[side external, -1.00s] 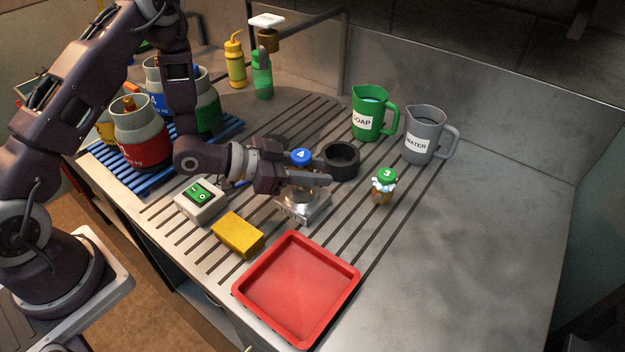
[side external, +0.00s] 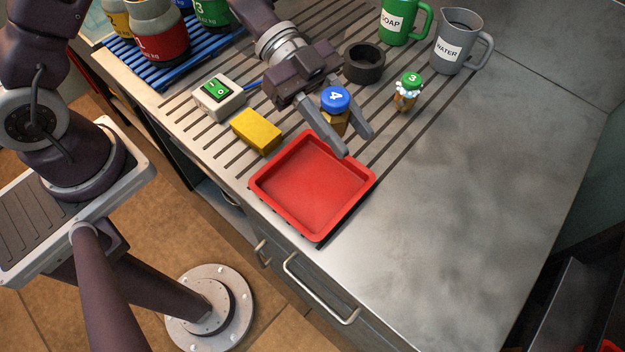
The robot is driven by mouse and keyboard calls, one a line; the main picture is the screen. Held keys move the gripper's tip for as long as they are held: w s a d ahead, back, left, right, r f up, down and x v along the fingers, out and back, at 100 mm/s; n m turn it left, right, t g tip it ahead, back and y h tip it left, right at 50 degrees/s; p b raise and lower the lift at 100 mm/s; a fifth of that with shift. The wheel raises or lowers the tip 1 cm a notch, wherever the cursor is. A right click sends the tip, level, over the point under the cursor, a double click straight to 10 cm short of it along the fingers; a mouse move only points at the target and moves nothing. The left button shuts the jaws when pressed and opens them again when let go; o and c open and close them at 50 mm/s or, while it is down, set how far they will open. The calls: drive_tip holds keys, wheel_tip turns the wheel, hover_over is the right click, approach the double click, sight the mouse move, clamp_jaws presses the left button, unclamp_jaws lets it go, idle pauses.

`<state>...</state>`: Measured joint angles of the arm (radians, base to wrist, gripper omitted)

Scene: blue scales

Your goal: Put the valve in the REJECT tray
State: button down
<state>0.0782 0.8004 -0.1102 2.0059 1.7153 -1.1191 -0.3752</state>
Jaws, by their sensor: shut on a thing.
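The valve (side external: 336,118) has a blue top marked 4 and a brass-coloured body. My gripper (side external: 354,142) is shut on it, with a grey finger on either side. The valve looks upright and is held near the far right corner of the red tray (side external: 262,197). One finger overlaps the tray's corner in the picture. I cannot tell how high it is above the counter. The red tray is empty, and no REJECT label is legible on it.
A yellow block (side external: 257,131) and a white switch box (side external: 217,97) stand left of my gripper. A dark ring (side external: 363,64), a green-topped item marked 3 (side external: 407,92), and SOAP (side external: 400,22) and WATER (side external: 455,45) jugs stand behind. The counter at right is clear.

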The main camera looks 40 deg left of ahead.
drive_tip(key=s+f+m+g, duration=0.2)
approach(348, 202)
drive_tip(key=x, duration=0.5)
drive_tip(key=shift+w+a+f, duration=0.1)
drive_tip(key=shift+w+f, duration=0.05)
drive_tip(key=shift+f, duration=0.15)
